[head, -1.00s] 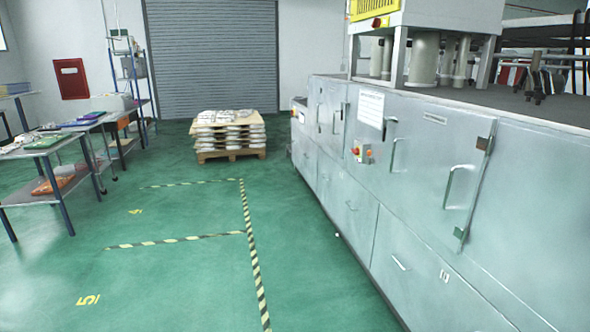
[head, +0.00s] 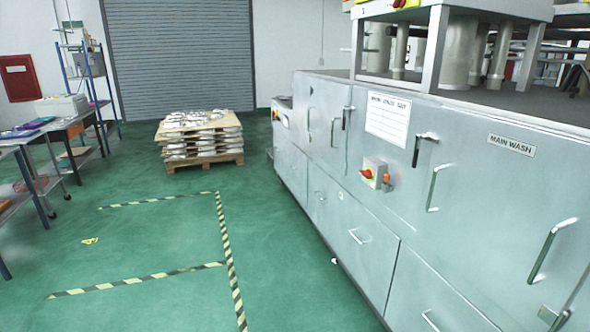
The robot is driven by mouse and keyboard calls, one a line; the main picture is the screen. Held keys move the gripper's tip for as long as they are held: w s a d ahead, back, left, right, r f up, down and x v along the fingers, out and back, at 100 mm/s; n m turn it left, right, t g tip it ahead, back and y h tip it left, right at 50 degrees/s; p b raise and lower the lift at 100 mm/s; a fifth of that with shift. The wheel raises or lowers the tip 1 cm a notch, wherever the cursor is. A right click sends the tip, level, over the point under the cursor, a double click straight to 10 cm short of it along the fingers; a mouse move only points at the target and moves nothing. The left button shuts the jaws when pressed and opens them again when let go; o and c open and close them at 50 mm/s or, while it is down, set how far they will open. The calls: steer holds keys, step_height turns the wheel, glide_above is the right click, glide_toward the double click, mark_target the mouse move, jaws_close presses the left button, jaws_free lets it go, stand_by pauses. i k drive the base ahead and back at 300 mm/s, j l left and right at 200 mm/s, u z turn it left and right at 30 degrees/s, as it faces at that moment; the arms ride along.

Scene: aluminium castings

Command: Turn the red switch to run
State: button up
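The red switch (head: 367,173) is a small red knob on a pale box with some yellow, mounted on the front of the long grey machine (head: 330,165). An orange part (head: 387,178) sits at the right side of the box. The knob is too small for me to read its position or any labels. The switch is right of the picture's middle, below a white notice sheet (head: 388,118). My gripper is not in view.
The machine front has protruding handles and a "MAIN WASH" plate (head: 511,145). Green floor (head: 150,240) with striped tape lies open to its left. A loaded pallet (head: 203,160) stands near the roller shutter (head: 180,55). Tables (head: 50,130) line the left.

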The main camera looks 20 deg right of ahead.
mark_target(367, 175)
steer(key=i, duration=1.9)
steer(key=i+z, duration=0.25)
steer(key=i, duration=0.25)
steer(key=i+j+z, duration=0.25)
steer(key=i, duration=0.2)
